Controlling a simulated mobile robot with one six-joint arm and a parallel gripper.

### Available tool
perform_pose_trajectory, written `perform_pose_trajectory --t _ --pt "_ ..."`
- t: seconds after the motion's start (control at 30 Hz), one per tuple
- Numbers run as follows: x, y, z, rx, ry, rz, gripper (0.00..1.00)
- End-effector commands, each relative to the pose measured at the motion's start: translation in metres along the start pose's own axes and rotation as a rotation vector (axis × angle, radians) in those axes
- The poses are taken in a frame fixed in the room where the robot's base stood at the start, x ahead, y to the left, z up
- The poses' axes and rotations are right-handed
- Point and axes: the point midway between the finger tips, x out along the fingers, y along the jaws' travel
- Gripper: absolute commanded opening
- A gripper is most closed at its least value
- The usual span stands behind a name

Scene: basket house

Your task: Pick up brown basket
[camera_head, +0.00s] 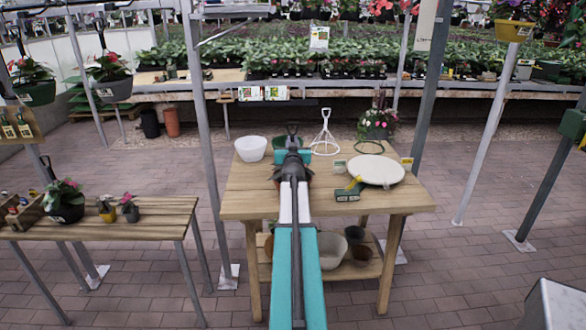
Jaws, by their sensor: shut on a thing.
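My gripper (292,155) is over the back left part of the wooden table, seen end-on along my arm. It is shut on the brown basket (277,183), of which only small reddish-brown edges show beside my arm. A dark hanger hook stands up just beyond the gripper. My arm hides most of the basket and the grip itself. I cannot tell whether the basket touches the table top.
On the wooden table (250,205) are a white bowl (251,149), a white hanger (325,138), a round white plate (376,170) and a green-yellow tool (350,190). Pots stand on its lower shelf. Metal posts flank the table. A plant bench (150,212) stands left.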

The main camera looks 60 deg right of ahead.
Motion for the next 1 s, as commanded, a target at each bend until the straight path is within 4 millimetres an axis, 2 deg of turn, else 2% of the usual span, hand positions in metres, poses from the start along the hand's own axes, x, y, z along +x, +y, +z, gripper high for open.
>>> perform_pose_trajectory --t 0.27,1.0 --pt "0.000 0.001 -0.007 -0.001 0.005 0.001 0.00" --pt "0.000 0.001 -0.041 -0.001 0.006 0.002 0.00"
